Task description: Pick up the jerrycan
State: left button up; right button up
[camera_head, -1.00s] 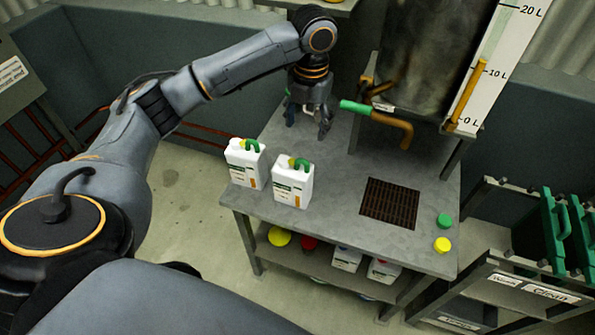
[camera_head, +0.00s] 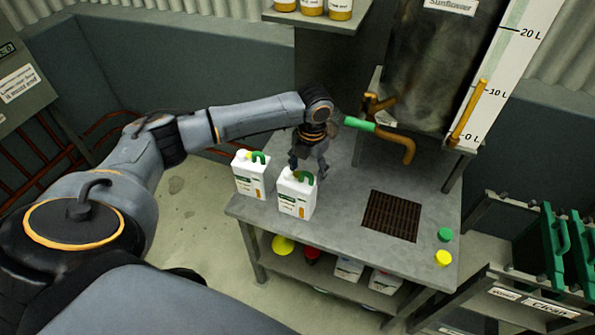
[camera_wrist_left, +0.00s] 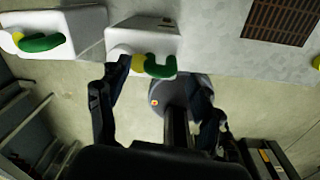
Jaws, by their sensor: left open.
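Two white jerrycans with green handles stand upright on the grey metal table (camera_head: 345,235), near its left front corner. The left jerrycan (camera_head: 250,181) stands clear of my gripper. My left gripper (camera_head: 308,166) is open and points down just behind the top of the right jerrycan (camera_head: 295,201). In the left wrist view, the right jerrycan (camera_wrist_left: 150,42) shows its green handle and yellow part near the open fingers (camera_wrist_left: 155,82). The left jerrycan (camera_wrist_left: 75,28) is at the upper left there. I cannot tell whether a finger touches the right jerrycan. My right gripper is not in view.
A green-handled tap (camera_head: 360,124) on the tank (camera_head: 425,75) juts out close to my left wrist. A drain grate (camera_head: 391,215) and loose green (camera_head: 445,235) and yellow (camera_head: 443,258) caps are on the table's right. More containers sit on the shelf below.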

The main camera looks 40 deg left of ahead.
pick_arm(q)
jog(key=shift+f, duration=0.6)
grip_shut()
jog(key=shift+r, duration=0.2)
